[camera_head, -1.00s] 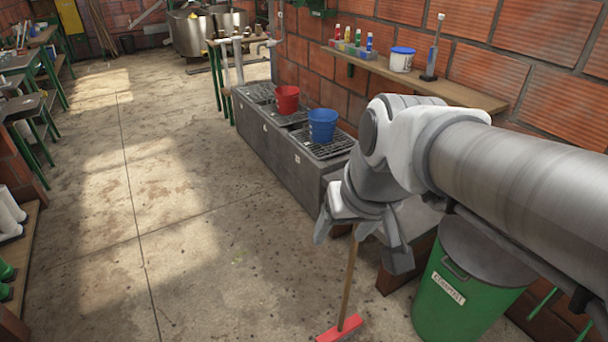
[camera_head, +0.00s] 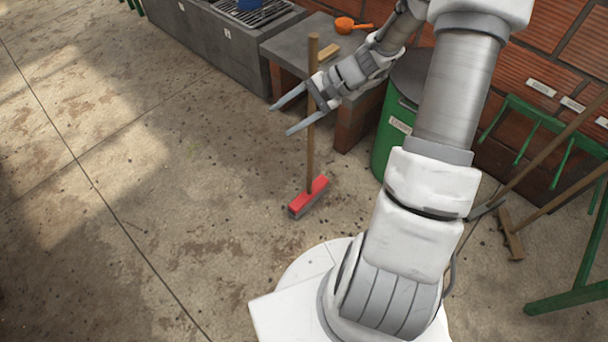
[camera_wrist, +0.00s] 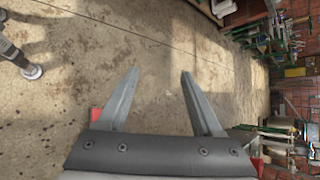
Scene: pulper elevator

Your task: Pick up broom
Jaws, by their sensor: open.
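The broom stands upright on the floor in the head view, with a brown wooden handle (camera_head: 310,155) and a red head (camera_head: 310,197). My gripper (camera_head: 281,120) is open at the upper part of the handle, its fingers pointing left and slightly down past it. The handle crosses the gripper in this view; I cannot tell whether it is between the fingers. In the wrist view the open fingers (camera_wrist: 159,72) have only floor showing between them. A small red patch (camera_wrist: 95,115) shows beside the left finger, possibly the broom head.
A green bin (camera_head: 389,140) stands right of the broom, under my arm. Behind is a low grey counter (camera_head: 290,52) with an orange scoop (camera_head: 345,24). Another wooden broom (camera_head: 512,236) leans at the right near a green frame (camera_head: 565,298). The floor at left is clear.

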